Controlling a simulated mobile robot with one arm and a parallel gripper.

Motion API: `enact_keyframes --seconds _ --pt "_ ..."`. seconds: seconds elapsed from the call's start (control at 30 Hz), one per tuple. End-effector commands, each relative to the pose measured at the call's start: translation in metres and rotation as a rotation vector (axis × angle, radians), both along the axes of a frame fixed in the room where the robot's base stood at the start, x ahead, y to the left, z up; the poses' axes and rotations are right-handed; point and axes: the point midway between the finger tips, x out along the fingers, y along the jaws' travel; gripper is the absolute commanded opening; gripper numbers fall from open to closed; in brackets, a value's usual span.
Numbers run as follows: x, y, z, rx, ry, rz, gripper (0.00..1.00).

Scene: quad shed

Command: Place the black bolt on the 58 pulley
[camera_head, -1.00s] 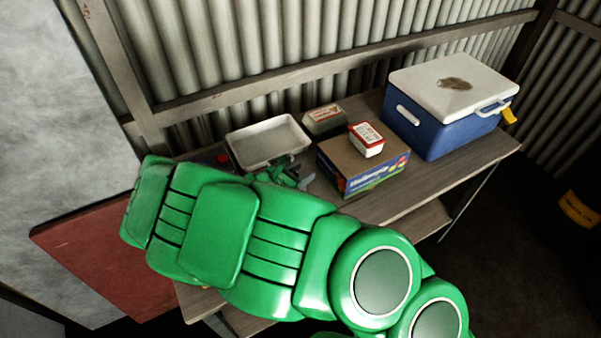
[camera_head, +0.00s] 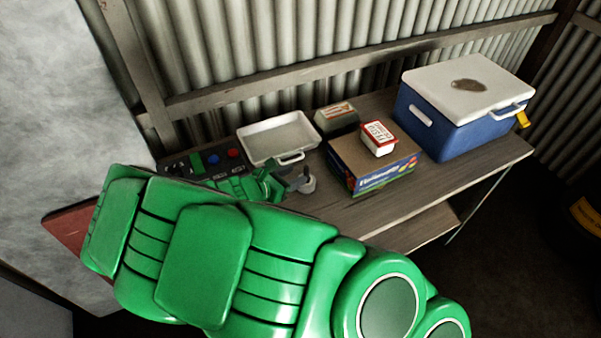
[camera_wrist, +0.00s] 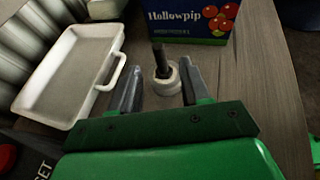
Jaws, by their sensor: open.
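A black upright shaft, seemingly the black bolt (camera_wrist: 160,56), stands at a pale round ringed piece (camera_wrist: 168,86) on the bench in the wrist view. I cannot read a number on this piece or tell whether it is the 58 pulley. My gripper (camera_wrist: 160,74) is open, with one grey finger on either side of the round piece in that picture; I see no contact. In the head view my gripper (camera_head: 291,182) is low over the bench, beside a small grey round piece (camera_head: 308,185). My green arm hides the near left part of the bench.
A white tray (camera_head: 246,150) lies behind my gripper. The Hollowpip box (camera_head: 350,175) stands close on the right, with a small red-and-white tub (camera_head: 378,139) on top. A blue cooler (camera_head: 455,138) is farther right. A panel with coloured buttons (camera_head: 212,159) sits left. The front bench right of my gripper is clear.

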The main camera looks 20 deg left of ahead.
Motion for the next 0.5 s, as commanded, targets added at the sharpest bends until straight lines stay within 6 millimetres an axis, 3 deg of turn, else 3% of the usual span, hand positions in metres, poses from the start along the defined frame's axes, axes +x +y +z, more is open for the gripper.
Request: enact_keyframes --seconds 0.2,0.5 --pt "-0.022 0.012 0.009 0.001 0.002 0.003 0.47" --pt "-0.034 0.017 0.015 -0.001 0.003 0.001 0.47"
